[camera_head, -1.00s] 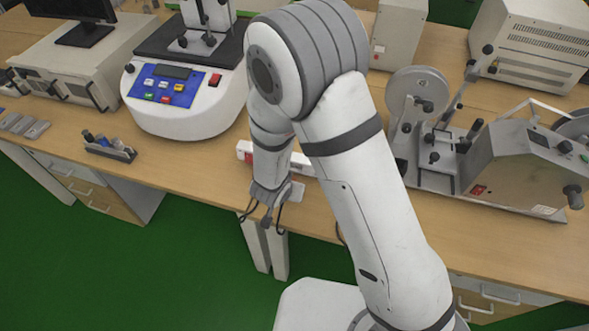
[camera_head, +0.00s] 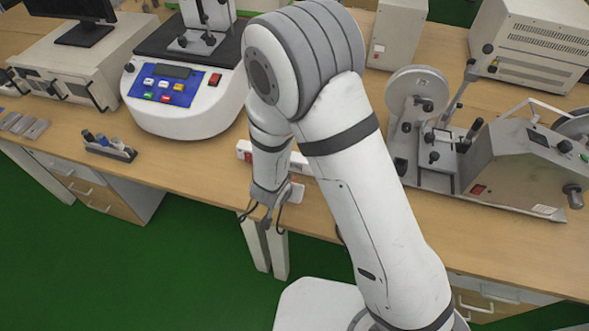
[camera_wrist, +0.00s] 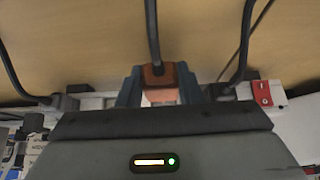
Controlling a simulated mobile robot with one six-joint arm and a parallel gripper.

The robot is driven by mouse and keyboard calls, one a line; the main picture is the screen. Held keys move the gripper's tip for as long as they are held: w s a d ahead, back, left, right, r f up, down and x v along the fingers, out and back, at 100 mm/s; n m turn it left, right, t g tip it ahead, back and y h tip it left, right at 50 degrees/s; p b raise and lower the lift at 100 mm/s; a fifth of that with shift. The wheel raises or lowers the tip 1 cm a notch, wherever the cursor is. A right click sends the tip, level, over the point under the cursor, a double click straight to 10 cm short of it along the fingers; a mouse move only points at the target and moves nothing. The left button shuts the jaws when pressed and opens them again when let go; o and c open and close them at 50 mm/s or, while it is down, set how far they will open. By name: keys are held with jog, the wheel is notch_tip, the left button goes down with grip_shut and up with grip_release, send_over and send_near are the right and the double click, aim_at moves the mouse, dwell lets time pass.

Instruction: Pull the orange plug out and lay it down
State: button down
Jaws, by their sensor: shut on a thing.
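The orange plug (camera_wrist: 158,75) shows in the wrist view with a black cable running up from it. My gripper (camera_wrist: 161,88) is shut on it, one blue-grey finger on each side. The white power strip (camera_wrist: 95,102) lies right behind the plug; I cannot tell whether the plug is still seated in it. In the head view my gripper (camera_head: 268,200) is low by the table's front edge, near the white strip (camera_head: 299,162), and the orange plug is not visible there.
Black plugs with cables sit at the strip's left (camera_wrist: 66,101) and right (camera_wrist: 244,90), close to my fingers. A red switch (camera_wrist: 263,93) is at the strip's right end. A small holder (camera_head: 110,150) and a white tester (camera_head: 185,118) stand left on the wooden table (camera_head: 185,165).

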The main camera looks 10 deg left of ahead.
jog(key=shift+f+b, duration=0.55)
jog(key=shift+f, duration=0.35)
jog(key=c, duration=0.9)
grip_release()
jog(key=p+v, duration=0.2)
jog(key=v, duration=0.5)
jog(key=shift+s+r, duration=0.2)
jog(key=shift+r, duration=0.15)
